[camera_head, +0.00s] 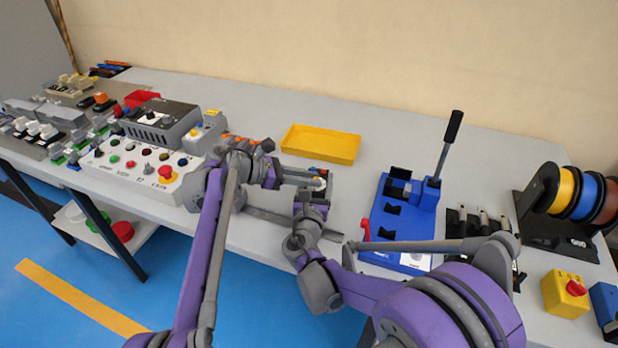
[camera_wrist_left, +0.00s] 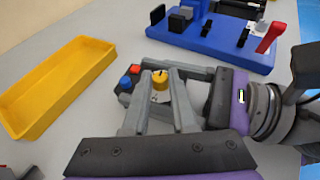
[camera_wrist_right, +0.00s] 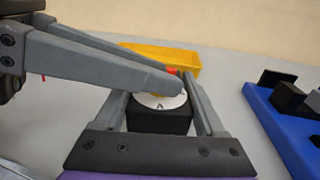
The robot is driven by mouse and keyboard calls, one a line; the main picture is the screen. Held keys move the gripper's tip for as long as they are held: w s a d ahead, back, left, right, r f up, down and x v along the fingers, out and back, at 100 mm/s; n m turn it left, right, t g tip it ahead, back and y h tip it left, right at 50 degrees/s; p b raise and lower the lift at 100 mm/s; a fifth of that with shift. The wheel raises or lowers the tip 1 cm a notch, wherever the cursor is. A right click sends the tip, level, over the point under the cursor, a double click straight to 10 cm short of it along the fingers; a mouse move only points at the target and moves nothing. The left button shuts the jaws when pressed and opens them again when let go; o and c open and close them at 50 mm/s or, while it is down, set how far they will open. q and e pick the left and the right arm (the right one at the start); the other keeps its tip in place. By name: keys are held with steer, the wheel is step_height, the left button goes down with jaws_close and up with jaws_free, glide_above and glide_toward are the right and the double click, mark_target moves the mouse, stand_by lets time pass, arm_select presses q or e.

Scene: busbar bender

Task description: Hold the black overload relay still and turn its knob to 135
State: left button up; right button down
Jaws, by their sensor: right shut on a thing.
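The black overload relay (camera_wrist_right: 160,120) stands on the table between the fingers of my right gripper (camera_wrist_right: 163,98), which is shut on its sides. A white dial (camera_wrist_right: 150,101) is on its top. The yellow knob (camera_wrist_left: 160,80) shows in the left wrist view, between the fingertips of my left gripper (camera_wrist_left: 160,76), which looks open around it. A blue button (camera_wrist_left: 126,83) and a red button (camera_wrist_left: 135,69) sit beside the knob. In the head view, both grippers meet at the relay and largely hide it. The dial's numbers and the knob's setting are not readable.
A yellow tray (camera_head: 320,145) lies behind the relay. A blue busbar bender (camera_head: 395,225) with a black lever stands to the right, with wire spools (camera_head: 580,195) beyond. A control panel (camera_head: 130,170) stands to the left. Bare table lies between tray and bender.

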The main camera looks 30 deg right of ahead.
arm_select(q)
jaws_close()
steer(key=n+t, duration=0.2)
steer(key=t, duration=0.1)
steer(key=n+t, duration=0.1)
steer(key=n, duration=0.1)
steer(key=shift+s+r+t+h, duration=0.1)
steer(key=shift+s+t+h, duration=0.2)
steer(key=shift+s, duration=0.05)
steer(key=shift+s+n+t, duration=0.1)
steer(key=shift+n+t, duration=0.8)
steer(key=shift+t, duration=0.1)
steer(key=o, duration=0.7)
jaws_free()
